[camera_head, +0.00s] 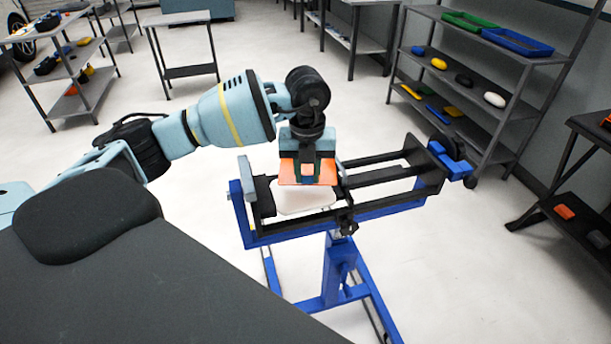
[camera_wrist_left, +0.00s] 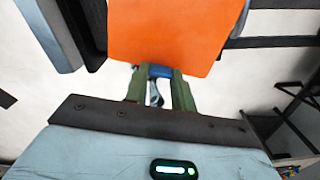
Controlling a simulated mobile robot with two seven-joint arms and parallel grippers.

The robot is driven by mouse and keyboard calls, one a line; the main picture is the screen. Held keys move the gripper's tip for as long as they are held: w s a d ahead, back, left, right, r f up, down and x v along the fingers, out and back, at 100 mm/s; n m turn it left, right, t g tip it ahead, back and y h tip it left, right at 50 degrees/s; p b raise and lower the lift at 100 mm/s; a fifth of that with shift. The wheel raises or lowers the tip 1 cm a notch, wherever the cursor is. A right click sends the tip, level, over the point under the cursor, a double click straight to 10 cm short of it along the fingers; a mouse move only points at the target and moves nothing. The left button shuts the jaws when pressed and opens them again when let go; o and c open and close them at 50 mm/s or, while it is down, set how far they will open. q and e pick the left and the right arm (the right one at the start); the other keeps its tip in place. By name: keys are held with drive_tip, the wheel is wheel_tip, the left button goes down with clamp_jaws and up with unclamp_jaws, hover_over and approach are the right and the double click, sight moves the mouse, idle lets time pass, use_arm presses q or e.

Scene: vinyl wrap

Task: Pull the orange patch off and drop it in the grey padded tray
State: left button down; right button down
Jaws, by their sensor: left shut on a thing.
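The orange patch (camera_head: 326,173) is at my left gripper (camera_head: 308,178), over the near left part of a blue stand. In the left wrist view the patch (camera_wrist_left: 170,28) fills the top middle, and a small blue tab (camera_wrist_left: 159,71) at its lower edge sits between the green fingers. My left gripper (camera_wrist_left: 158,86) is shut on the patch at this tab. A white panel (camera_head: 300,201) shows just below the patch; I cannot tell whether they touch. I cannot make out a grey padded tray. My right gripper is not in view.
The blue stand (camera_head: 340,270) carries black rails (camera_head: 385,172) and end clamps around the panel. A shelf with a green tray (camera_head: 468,21) and a blue tray (camera_head: 517,41) stands back right. A dark rack is at the right edge. Open floor surrounds the stand.

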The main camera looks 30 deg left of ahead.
use_arm(q)
drive_tip(key=shift+r, duration=1)
drive_tip(key=s+d+n, duration=0.2)
drive_tip(key=d+n, duration=0.2)
drive_tip(key=n, duration=1)
drive_tip(key=s+d+r+n, duration=0.1)
drive_tip(key=s+d+n, duration=0.2)
drive_tip(key=n, duration=1.2)
drive_tip(key=shift+s+d+r+n, duration=0.3)
drive_tip(key=shift+s+d, duration=0.05)
drive_tip(key=shift+d, duration=0.35)
